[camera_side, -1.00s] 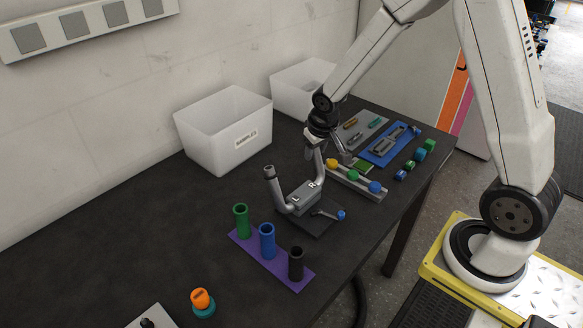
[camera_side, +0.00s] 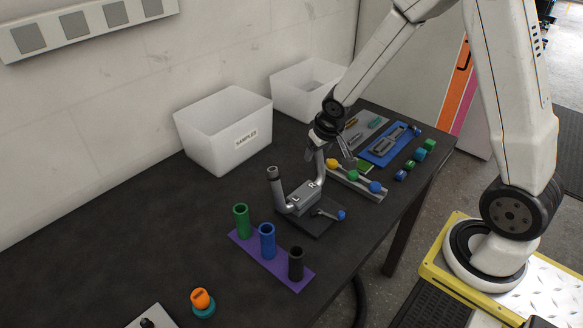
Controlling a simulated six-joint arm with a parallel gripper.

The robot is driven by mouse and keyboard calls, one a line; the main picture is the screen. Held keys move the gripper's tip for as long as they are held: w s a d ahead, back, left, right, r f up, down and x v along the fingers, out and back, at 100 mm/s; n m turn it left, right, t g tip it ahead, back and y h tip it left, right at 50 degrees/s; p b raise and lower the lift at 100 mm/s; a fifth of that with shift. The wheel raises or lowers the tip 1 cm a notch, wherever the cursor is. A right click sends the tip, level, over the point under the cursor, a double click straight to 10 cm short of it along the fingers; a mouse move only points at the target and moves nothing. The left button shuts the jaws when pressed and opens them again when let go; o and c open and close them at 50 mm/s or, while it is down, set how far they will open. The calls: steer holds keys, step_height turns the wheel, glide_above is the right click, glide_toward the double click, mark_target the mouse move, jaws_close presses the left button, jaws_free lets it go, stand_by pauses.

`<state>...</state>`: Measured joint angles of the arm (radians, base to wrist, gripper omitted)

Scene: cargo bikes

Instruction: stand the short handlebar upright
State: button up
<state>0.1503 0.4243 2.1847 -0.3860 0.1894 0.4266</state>
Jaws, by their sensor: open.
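A grey handlebar piece (camera_side: 305,197) marked L and R sits on a dark square plate (camera_side: 317,222) in the middle of the table. Its left arm (camera_side: 277,186) rises with a slight leftward tilt and has a dark-rimmed top. Its right arm (camera_side: 320,166) rises close to upright, with its top partly hidden by my gripper. I cannot tell which arm is the short one. My gripper (camera_side: 331,157) is open above the right arm, its fingers to either side of the top in this view. I cannot tell whether they touch it.
A blue-knobbed lever (camera_side: 341,215) lies on the plate. A tray with yellow, green and blue knobs (camera_side: 355,180) stands close right. Green, blue and black tubes (camera_side: 267,240) stand on a purple strip in front. White bins (camera_side: 222,130) stand behind. The left table area is clear.

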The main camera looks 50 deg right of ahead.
steer(key=shift+s+r, duration=0.1)
steer(key=shift+r, duration=0.1)
steer(key=v, duration=0.7)
steer(key=shift+r, duration=0.25)
steer(key=shift+a, duration=0.1)
jaws_close()
steer(key=w+d+m+g+y, duration=0.2)
steer(key=w+d+g, duration=0.3)
steer(key=w+g, duration=0.4)
steer(key=shift+w+r+m+y, duration=0.3)
steer(key=shift+w+r+m, duration=0.1)
steer(key=shift+w, duration=1.75)
